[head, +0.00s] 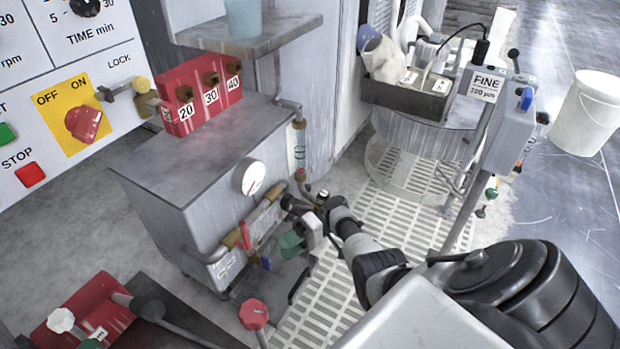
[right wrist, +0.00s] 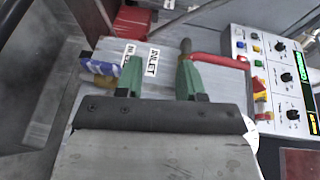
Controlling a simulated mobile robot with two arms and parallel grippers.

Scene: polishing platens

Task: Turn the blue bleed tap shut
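My right gripper also shows in the head view (head: 291,243), with green fingers beside the pipework. Its fingers are apart, with nothing held between them. The gap to the blue handle is hard to judge. My left gripper is not in view.
Plates marked INLET (right wrist: 151,61) lie beyond the fingers. A pressure gauge (head: 249,178) is above the pipes, and a red knob (head: 254,314) stands in front. Slatted floor (head: 335,290) lies to the right.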

